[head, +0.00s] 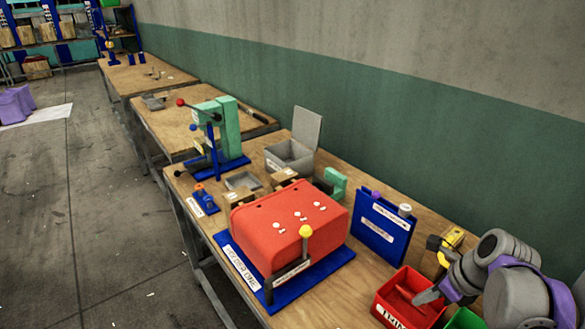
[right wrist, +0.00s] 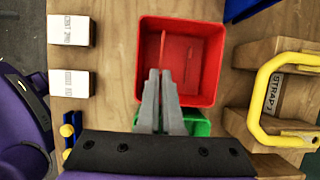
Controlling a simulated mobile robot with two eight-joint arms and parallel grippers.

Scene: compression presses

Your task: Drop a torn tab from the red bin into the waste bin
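The red bin (head: 382,304) stands at the front right of the near table, its label only partly readable. In the right wrist view the red bin (right wrist: 217,75) is open-topped, with a thin upright divider inside. My right gripper (head: 420,298) reaches over it from the right. In the right wrist view its two grey fingers (right wrist: 160,72) overlap the bin's near part, tips nearly together, with no tab visible between them. No torn tab is clear inside the bin. I cannot identify the waste bin. My left gripper is not in view.
A green bin (head: 466,320) adjoins the red bin. In the right wrist view a wooden block with a yellow handle (right wrist: 263,95) stands right, white-labelled boxes (right wrist: 70,30) left.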

